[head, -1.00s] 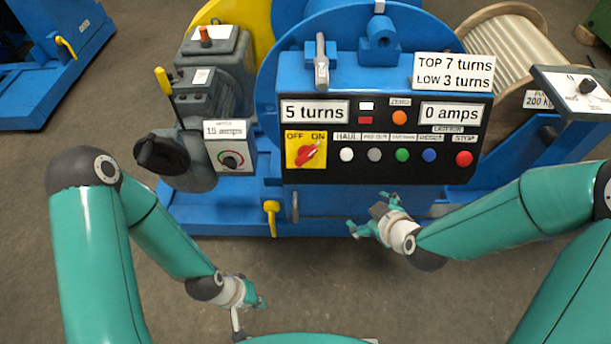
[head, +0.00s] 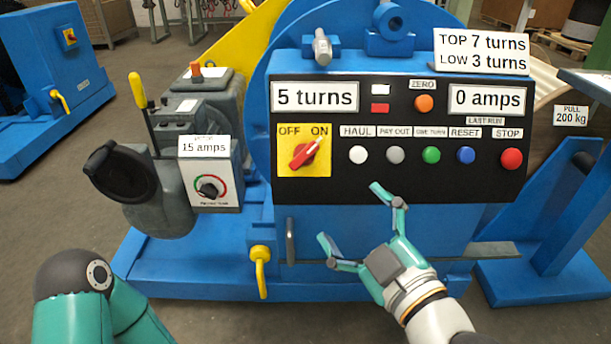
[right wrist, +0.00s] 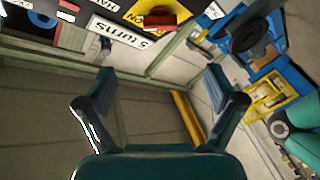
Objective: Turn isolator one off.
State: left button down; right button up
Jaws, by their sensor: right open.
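A red rotary isolator knob (head: 305,154) sits on a yellow plate (head: 289,170) marked OFF and ON, at the left of the black panel. Its handle slants up to the right, toward ON. In the right wrist view the red knob (right wrist: 161,15) shows at the top. My right gripper (head: 352,217) is open and empty, below and right of the knob and apart from it. Its open fingers also show in the right wrist view (right wrist: 160,85). My left gripper is out of view.
Several push buttons, such as the white HAUL button (head: 358,155) and red STOP button (head: 511,159), line the panel right of the knob. A yellow hook-like handle (head: 260,272) stands out below. A grey unit with a dial (head: 210,190) stands to the left.

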jog(key=p, duration=0.8)
send_near(306, 159)
jog(key=b+x, duration=0.1)
jog(key=x, duration=0.9)
jog(key=shift+w+a, duration=0.15)
jog(key=shift+w, duration=0.2)
jog(key=c, duration=1.1)
jog(key=shift+c, duration=0.2)
